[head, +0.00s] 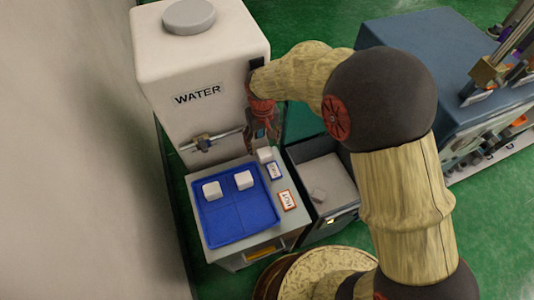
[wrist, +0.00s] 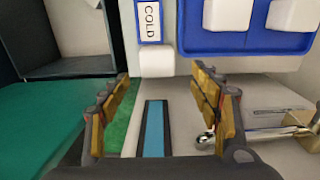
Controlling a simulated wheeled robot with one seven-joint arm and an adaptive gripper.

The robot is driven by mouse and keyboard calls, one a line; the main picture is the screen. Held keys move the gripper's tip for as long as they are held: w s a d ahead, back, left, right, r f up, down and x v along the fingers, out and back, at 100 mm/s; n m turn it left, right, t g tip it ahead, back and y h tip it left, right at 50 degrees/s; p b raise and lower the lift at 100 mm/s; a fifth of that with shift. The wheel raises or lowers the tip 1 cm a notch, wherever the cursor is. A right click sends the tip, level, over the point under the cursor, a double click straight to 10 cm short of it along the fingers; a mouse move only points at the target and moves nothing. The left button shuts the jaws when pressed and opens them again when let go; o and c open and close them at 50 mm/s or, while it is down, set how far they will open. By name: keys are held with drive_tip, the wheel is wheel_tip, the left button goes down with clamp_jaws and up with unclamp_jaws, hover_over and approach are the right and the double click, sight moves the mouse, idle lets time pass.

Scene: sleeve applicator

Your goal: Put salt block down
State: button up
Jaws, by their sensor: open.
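A white block (head: 265,154) stands on the grey counter beside the blue-framed COLD label (head: 275,170). It also shows in the wrist view (wrist: 156,62), just past the fingertips and below the label. My gripper (wrist: 162,76) is open, with a gap between its two fingers and nothing held. In the head view my gripper (head: 264,134) is just above and behind this block, partly hidden by my arm. Two more white blocks (head: 212,191) (head: 243,180) sit in the far compartments of the blue tray (head: 238,228). Which block is the salt block is not marked.
The white WATER tank (head: 200,70) with a metal tap (head: 203,142) stands behind the counter. An orange-framed HOT label (head: 287,200) lies right of the tray. A blue-grey machine (head: 420,60) stands at right.

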sight(265, 152)
drive_tip(key=f, duration=0.1)
drive_tip(key=f+b, duration=0.1)
drive_tip(key=f, duration=0.2)
drive_tip(key=shift+s+d+f+b, duration=0.15)
drive_tip(key=shift+d+b, duration=0.2)
drive_tip(key=shift+f, duration=0.45)
drive_tip(key=shift+r, duration=0.1)
drive_tip(key=c, duration=1.5)
drive_tip(key=shift+r, duration=0.1)
drive_tip(key=shift+c, duration=0.4)
